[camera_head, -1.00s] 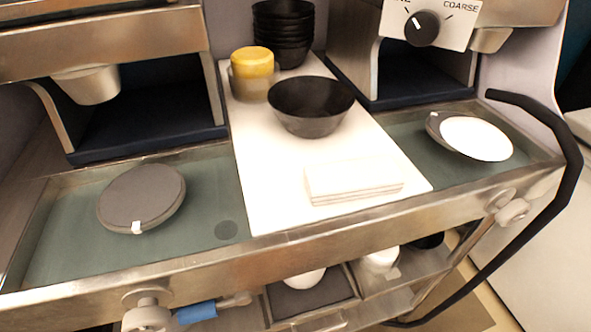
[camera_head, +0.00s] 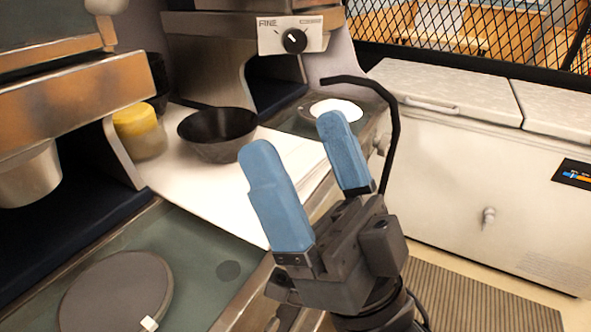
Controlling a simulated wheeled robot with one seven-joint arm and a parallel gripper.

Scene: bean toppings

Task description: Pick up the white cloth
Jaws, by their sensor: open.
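My gripper (camera_head: 298,140) is raised in front of the counter, its two blue fingers apart with nothing held between them. The white cloth (camera_head: 303,163) lies on the front right part of the white board (camera_head: 195,197). It is mostly hidden behind the fingers and blends with the board, so its outline is hard to tell. The fingers stand in front of it in this view; I cannot tell their height or distance from it.
A black bowl (camera_head: 218,140) and a yellow-lidded jar (camera_head: 140,130) stand on the board. A grey disc (camera_head: 115,290) lies at the left. A white round plate (camera_head: 336,108) and a black curved bar (camera_head: 394,125) are at the right. A white chest (camera_head: 470,160) stands beyond.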

